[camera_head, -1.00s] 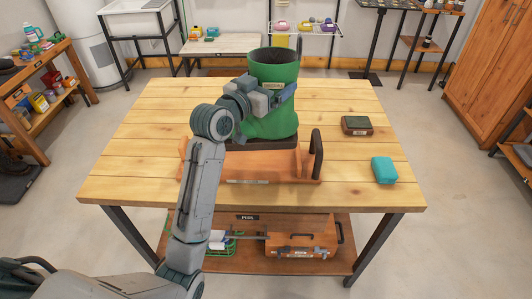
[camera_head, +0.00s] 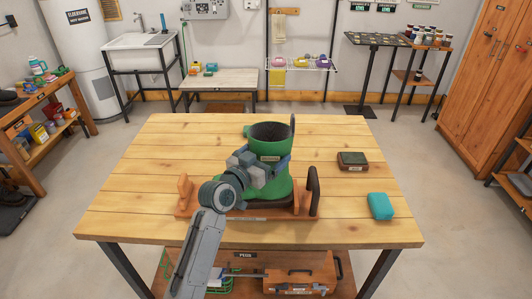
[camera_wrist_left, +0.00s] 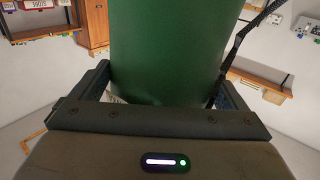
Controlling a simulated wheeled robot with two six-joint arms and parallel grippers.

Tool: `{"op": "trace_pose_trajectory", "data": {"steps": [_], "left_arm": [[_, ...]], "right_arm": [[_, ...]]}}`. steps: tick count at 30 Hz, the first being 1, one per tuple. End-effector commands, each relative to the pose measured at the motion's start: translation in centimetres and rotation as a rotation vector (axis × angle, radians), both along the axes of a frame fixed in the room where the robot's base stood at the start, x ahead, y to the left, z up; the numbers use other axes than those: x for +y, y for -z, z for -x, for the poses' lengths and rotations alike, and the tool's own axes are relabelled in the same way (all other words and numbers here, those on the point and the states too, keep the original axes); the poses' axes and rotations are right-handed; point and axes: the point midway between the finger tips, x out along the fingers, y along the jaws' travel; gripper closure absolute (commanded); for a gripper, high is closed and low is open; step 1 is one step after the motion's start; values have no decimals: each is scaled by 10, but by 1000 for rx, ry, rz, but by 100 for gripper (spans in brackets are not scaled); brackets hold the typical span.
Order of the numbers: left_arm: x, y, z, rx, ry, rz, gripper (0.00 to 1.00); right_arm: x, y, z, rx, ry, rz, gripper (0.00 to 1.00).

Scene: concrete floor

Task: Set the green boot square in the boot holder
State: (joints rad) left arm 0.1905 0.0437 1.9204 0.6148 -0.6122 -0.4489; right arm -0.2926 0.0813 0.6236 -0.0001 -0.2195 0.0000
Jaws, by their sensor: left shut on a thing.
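The green boot (camera_head: 270,162) stands about upright over the wooden boot holder (camera_head: 184,198) on the workbench. Its dark sole is low, between the holder's end pieces. I cannot tell whether the sole rests on the base or sits square. My left gripper (camera_head: 266,168) is shut on the boot's shaft from the front left. In the left wrist view the green shaft (camera_wrist_left: 167,50) fills the space between the fingers. The gripper and forearm hide part of the boot and holder. My right gripper is not in view.
A dark upright loop (camera_head: 313,190) stands at the holder's right end. A dark brown box (camera_head: 352,161) and a teal block (camera_head: 380,206) lie to the right on the bench (camera_head: 140,170). The bench top's left side is clear. A toolbox (camera_head: 300,275) is on the lower shelf.

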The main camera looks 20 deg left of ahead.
Motion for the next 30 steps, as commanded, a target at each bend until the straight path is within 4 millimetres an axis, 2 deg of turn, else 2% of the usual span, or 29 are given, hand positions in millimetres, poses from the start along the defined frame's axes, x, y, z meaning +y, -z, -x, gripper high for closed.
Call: {"op": "trace_pose_trajectory", "data": {"steps": [7, 8, 9, 17, 19, 23, 30], "left_arm": [[0, 0, 0, -5, 0, 0, 76], [0, 2, 0, 0, 0, 0, 3], [0, 1, 0, 0, 0, 0, 0], [0, -2, 0, 0, 0, 0, 0], [2, 2, 6, 1, 0, -1, 0], [10, 4, 27, 1, 0, -4, 0], [27, 4, 77, 0, 0, -6, 0]], "right_arm": [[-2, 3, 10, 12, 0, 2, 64], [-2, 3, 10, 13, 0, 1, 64], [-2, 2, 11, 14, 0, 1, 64], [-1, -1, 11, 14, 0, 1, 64], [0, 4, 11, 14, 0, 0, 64], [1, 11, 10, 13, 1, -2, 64], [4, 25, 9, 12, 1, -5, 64]]}}
